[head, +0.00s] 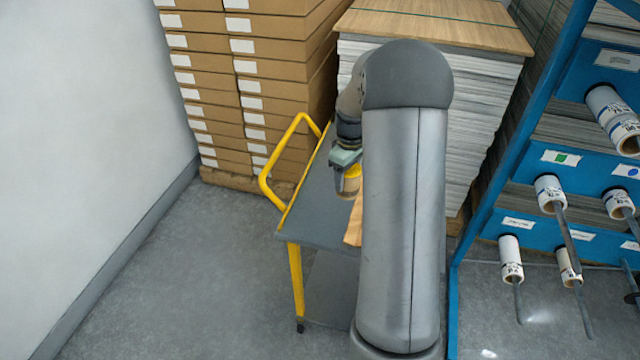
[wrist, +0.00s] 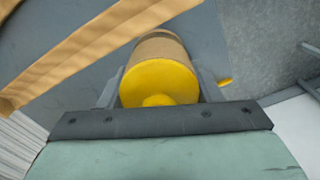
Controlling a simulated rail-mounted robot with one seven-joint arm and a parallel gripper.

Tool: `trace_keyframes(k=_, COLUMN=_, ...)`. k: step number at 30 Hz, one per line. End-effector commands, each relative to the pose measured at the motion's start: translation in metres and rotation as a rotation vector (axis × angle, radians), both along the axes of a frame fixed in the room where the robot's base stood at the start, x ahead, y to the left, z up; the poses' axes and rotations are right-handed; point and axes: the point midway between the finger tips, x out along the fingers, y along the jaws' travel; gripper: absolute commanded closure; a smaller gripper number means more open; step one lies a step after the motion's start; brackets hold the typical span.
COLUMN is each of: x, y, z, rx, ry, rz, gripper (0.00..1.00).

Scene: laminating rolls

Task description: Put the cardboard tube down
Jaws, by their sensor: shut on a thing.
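The cardboard tube (wrist: 162,47) is brown with a yellow end cap facing the wrist camera. My gripper (wrist: 158,92) is shut on it, with a finger on each side. In the head view the tube (head: 351,184) shows below my gripper (head: 347,172), over the grey top of the yellow-handled cart (head: 310,207). I cannot tell whether the tube touches the cart top. My arm hides the right part of the cart.
A long tan strip (wrist: 95,50) lies across the cart beside the tube. Stacked cardboard boxes (head: 280,75) and a sheet pile (head: 480,110) stand behind. A blue rack (head: 575,155) with rolls on pegs is at right. Floor at left is clear.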

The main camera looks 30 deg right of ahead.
Motion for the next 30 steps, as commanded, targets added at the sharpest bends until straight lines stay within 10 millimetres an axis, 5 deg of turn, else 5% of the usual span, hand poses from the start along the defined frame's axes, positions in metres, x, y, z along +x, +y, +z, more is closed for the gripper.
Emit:
trace_keyframes(k=6, x=0.045, y=0.029, z=-0.024, rx=0.001, ry=0.004, rz=0.003, gripper=0.64)
trace_keyframes(k=12, x=0.068, y=0.043, z=-0.060, rx=0.001, ry=0.003, rz=0.001, gripper=0.64)
trace_keyframes(k=30, x=0.082, y=0.051, z=-0.110, rx=0.000, ry=-0.001, rz=-0.001, gripper=0.64)
